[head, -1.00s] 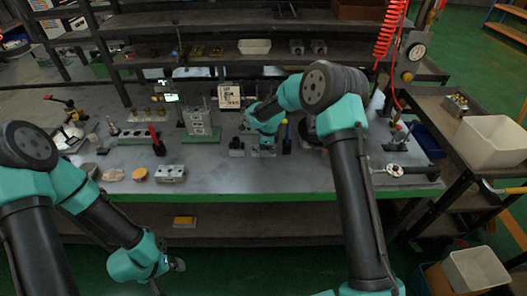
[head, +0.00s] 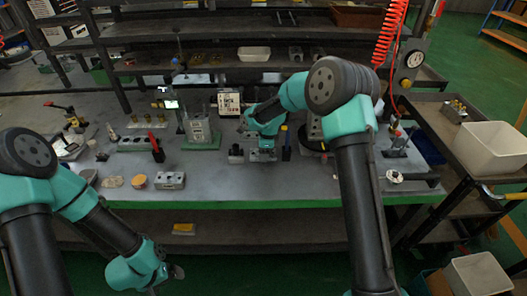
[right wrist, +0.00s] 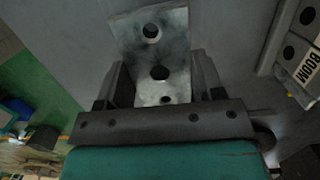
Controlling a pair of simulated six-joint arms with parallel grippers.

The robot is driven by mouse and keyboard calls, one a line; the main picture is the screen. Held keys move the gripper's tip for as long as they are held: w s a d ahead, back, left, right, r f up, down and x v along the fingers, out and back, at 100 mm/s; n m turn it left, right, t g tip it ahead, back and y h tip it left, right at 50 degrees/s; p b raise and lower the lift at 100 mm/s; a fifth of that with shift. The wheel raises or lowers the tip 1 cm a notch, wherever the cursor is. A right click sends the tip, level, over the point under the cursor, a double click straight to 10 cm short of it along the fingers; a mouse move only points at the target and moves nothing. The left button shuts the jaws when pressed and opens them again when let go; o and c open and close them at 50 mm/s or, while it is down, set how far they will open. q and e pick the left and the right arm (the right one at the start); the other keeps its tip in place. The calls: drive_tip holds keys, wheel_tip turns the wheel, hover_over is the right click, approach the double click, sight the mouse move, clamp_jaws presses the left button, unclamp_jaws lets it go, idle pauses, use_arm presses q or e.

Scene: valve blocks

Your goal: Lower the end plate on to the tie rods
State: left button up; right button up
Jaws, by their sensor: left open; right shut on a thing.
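My right gripper (right wrist: 159,88) is shut on a grey metal plate with several round holes, the end plate (right wrist: 150,35), in the right wrist view. In the head view this gripper (head: 262,148) is low over the middle of the bench, with grey metal at its tips. Whether the plate touches the bench I cannot tell. A grey valve stack (head: 198,131) stands on a green base left of the right gripper, apart from it. The tie rods are too small to make out clearly. My left gripper (head: 176,272) is open and empty, in front of the bench's front edge.
A dark stand with a lit screen (head: 170,104) is behind the stack. A holed metal block (head: 170,180) and an orange disc (head: 137,182) lie near the front edge. Dark and blue upright items flank the right gripper. The front middle of the bench (head: 245,188) is clear.

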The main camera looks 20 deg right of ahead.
drive_tip(key=s+a, duration=0.1)
drive_tip(key=s, duration=0.3)
drive_tip(key=s+a+r, duration=0.1)
drive_tip(key=s, duration=0.4)
drive_tip(key=s+a, duration=0.1)
drive_tip(key=s, duration=0.3)
drive_tip(key=shift+s+a+r, duration=0.25)
drive_tip(key=shift+a, duration=0.15)
drive_tip(key=shift+w+d, duration=0.1)
drive_tip(key=n, duration=0.1)
drive_tip(key=d+r+n, duration=0.1)
drive_tip(key=w+n, duration=0.1)
drive_tip(key=shift+w+d+r+n+g, duration=0.1)
drive_tip(key=shift+d+r+n+g, duration=0.05)
drive_tip(key=shift+r+n+g, duration=0.2)
drive_tip(key=w+d+r+n, duration=0.1)
drive_tip(key=d+r+n, duration=0.1)
drive_tip(key=n, duration=0.5)
drive_tip(key=w+d+r+n+g+h, duration=0.1)
drive_tip(key=d+r+n, duration=0.1)
drive_tip(key=r+n, duration=0.2)
drive_tip(key=n, duration=0.2)
drive_tip(key=shift+w+n, duration=0.35)
drive_tip(key=shift+w, duration=0.05)
